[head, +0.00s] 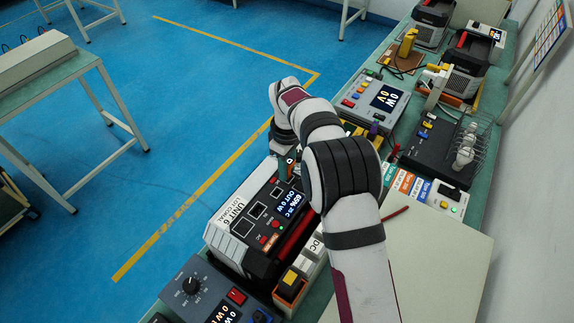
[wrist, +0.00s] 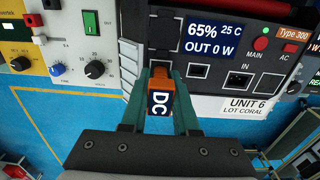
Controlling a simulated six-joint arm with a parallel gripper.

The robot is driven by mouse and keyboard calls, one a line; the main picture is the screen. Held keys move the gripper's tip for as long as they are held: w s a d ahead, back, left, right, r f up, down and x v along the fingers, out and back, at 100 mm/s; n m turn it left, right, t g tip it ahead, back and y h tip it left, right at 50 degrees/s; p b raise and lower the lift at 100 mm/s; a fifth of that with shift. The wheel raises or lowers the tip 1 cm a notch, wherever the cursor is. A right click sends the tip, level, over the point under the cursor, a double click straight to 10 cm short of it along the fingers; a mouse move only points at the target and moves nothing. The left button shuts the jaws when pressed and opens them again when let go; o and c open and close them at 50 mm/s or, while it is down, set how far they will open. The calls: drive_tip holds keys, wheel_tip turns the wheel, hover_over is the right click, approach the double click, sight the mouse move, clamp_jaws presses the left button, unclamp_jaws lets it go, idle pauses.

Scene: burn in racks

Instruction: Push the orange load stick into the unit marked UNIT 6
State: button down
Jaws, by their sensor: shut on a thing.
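UNIT 6 (head: 262,219) is a grey and black power unit with a label reading UNIT 6 LOT CORAL. In the wrist view its panel (wrist: 215,73) fills the upper right, with a screen (wrist: 212,37) reading 65%, 25 C, OUT 0 W. The orange load stick (wrist: 160,84) carries a dark DC label. My gripper (wrist: 161,90) is shut on it, one teal finger on each side. The stick's dark front end points at the panel left of the IN sockets. I cannot tell whether it touches or enters a socket. My arm hides most of this in the head view.
A device with knobs (wrist: 90,58) stands left of the unit in the wrist view. Boxes with DC tags (head: 302,265) sit right of the unit in the head view. Other meters and a wire rack (head: 468,140) crowd the bench. Blue floor lies to the left.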

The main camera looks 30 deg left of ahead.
drive_tip(key=shift+f, duration=0.25)
drive_tip(key=c, duration=0.6)
unclamp_jaws()
drive_tip(key=shift+r, duration=0.1)
